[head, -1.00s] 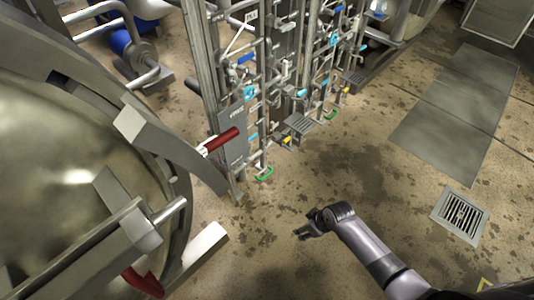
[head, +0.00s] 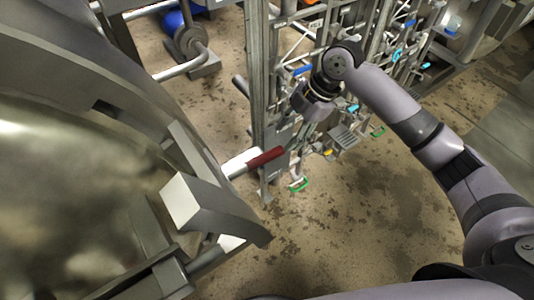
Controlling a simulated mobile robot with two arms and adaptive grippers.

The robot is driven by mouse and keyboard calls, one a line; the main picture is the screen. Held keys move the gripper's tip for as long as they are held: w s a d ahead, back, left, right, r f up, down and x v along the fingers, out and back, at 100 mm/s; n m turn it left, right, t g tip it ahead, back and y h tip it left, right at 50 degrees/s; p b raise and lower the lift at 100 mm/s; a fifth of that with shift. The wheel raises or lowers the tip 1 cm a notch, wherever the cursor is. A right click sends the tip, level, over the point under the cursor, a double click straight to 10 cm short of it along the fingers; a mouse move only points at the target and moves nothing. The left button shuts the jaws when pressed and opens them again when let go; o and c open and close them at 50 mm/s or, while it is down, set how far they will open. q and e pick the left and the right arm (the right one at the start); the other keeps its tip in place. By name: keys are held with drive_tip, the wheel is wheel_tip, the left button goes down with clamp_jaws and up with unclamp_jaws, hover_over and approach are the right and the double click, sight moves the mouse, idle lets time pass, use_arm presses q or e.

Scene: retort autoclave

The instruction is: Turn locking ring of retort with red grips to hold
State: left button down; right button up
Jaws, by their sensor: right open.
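The retort's large metal door (head: 60,190) fills the left of the head view, with the grey locking ring (head: 110,85) curving around it. A red grip (head: 265,158) sticks out to the right from the ring on a pale bar. My right gripper (head: 302,132) is open, just above and to the right of the red grip's outer end, and looks empty. I cannot tell whether it touches the grip. The lower red grip is not in view. My left gripper is not in view.
A rack of metal pipes with coloured valve handles (head: 302,70) stands right behind the red grip and my right gripper. A blue pump (head: 180,20) is at the back left. The stained floor (head: 350,220) below the grip is clear.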

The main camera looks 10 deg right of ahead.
wheel_tip(320, 180, up, 5)
drive_tip(key=w+d+n, duration=0.1)
drive_tip(key=d, duration=0.1)
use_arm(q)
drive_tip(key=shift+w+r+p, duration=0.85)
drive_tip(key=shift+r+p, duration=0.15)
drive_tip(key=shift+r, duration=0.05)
use_arm(e)
approach(268, 155)
drive_tip(key=x, duration=1)
drive_tip(key=shift+a+f, duration=0.1)
drive_tip(key=shift+a, duration=0.05)
drive_tip(key=shift+c, duration=0.4)
clamp_jaws()
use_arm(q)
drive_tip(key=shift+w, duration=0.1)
